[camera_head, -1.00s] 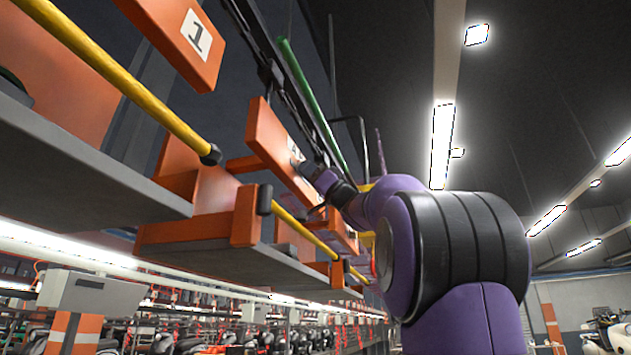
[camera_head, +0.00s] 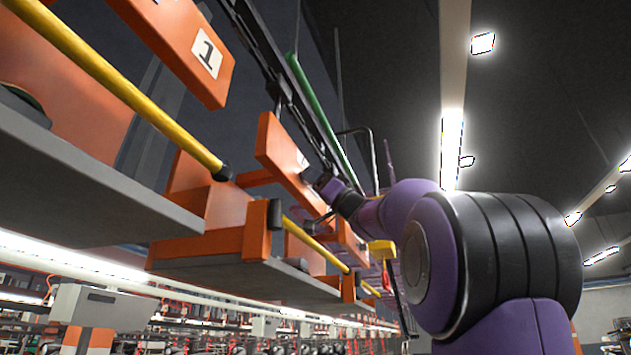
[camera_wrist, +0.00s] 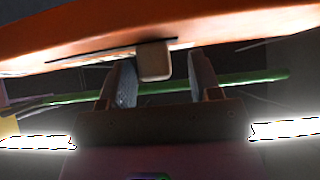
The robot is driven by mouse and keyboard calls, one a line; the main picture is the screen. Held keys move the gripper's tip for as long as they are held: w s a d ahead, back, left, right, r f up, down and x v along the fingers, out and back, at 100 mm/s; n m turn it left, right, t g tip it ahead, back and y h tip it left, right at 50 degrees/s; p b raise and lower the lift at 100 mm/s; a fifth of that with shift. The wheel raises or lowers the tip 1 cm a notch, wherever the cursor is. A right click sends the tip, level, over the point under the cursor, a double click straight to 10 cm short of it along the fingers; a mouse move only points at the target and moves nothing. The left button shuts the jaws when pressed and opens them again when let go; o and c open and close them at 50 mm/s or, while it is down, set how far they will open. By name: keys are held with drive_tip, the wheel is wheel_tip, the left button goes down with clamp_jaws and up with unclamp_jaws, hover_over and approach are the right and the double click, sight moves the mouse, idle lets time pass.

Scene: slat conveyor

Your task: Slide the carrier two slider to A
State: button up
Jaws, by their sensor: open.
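The orange carrier board (camera_head: 283,155) behind the one marked 1 is tilted; its label is mostly hidden by my arm in the head view. My gripper (camera_head: 317,183) is at that board's face. In the wrist view, the orange board (camera_wrist: 230,28) crosses the top, with a dark slot and a pale label edge. A small beige slider knob (camera_wrist: 154,62) sticks out of the slot. My gripper (camera_wrist: 160,72) is open, one finger on each side of the knob, with a visible gap at the right finger. Contact at the left finger is unclear. The A mark cannot be seen.
The board marked 1 (camera_head: 185,45) hangs nearer, at upper left. Yellow rails (camera_head: 120,85) run along the grey carrier trays (camera_head: 85,180). A green bar (camera_head: 315,105) passes behind the boards and shows beyond my fingers. Open space lies to the right.

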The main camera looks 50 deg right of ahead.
drive_tip(key=s+d+f, duration=0.2)
drive_tip(key=s+d, duration=0.3)
drive_tip(key=s, duration=0.8)
drive_tip(key=shift+d, duration=0.15)
